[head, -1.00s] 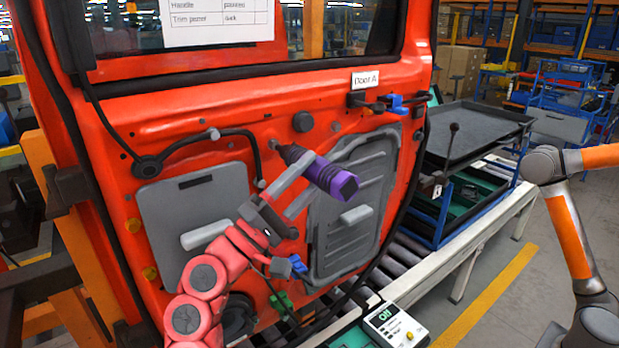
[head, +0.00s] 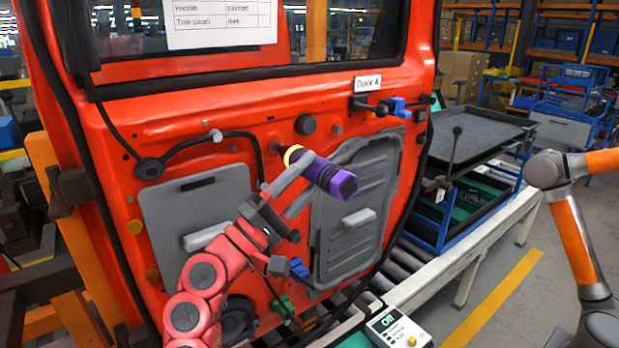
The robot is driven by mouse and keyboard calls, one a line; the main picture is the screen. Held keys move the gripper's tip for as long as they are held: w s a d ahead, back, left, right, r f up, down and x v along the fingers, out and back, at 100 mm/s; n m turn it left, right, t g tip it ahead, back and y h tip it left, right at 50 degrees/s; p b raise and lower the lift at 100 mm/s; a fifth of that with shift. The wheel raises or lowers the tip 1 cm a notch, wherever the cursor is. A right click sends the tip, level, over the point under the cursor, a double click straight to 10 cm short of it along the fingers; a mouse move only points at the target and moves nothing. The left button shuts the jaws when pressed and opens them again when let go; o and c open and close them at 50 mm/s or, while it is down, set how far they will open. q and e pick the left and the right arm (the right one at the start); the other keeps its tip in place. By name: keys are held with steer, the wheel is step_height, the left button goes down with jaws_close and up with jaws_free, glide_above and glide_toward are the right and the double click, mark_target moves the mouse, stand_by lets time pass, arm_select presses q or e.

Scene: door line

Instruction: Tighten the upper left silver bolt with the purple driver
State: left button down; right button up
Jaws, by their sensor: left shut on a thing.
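The purple driver (head: 334,180) is held in my left gripper (head: 312,170), in front of the red door (head: 230,105). The gripper's two grey fingers are shut on its body. The driver lies tilted, with its dark butt end toward the lower right and its nose toward the door at upper left. A yellow-orange ring glows at the nose. The nose hides the spot on the door behind it, so I cannot see a bolt head there or tell whether the bit touches one. My right arm shows at the right edge, but its gripper is out of view.
Two grey panels, left (head: 161,220) and right (head: 375,160), sit on the door. A black cable (head: 185,142) arches above the left panel. A blue clip (head: 398,106) is at upper right. A small control box (head: 393,328) stands below. A conveyor (head: 455,250) runs at right.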

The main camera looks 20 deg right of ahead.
mark_target(329, 194)
arm_select(q)
steer(key=shift+w+a+r, duration=0.1)
steer(key=shift+w+a, duration=0.1)
steer(key=shift+w, duration=0.15)
stand_by(0.9)
steer(key=shift+s+d, duration=0.3)
steer(key=shift+s, duration=0.45)
steer(key=shift+s+d+p, duration=0.25)
steer(key=shift+s, duration=0.35)
steer(key=shift+s+d+p, duration=0.2)
steer(key=shift+s+p, duration=0.05)
steer(key=shift+s, duration=0.3)
steer(key=shift+s+d+p, duration=0.2)
steer(key=shift+s+d, duration=0.05)
steer(key=shift+s, duration=0.45)
steer(key=shift+s+d+p, duration=0.15)
steer(key=shift+s+d, duration=0.05)
steer(key=shift+s, duration=0.5)
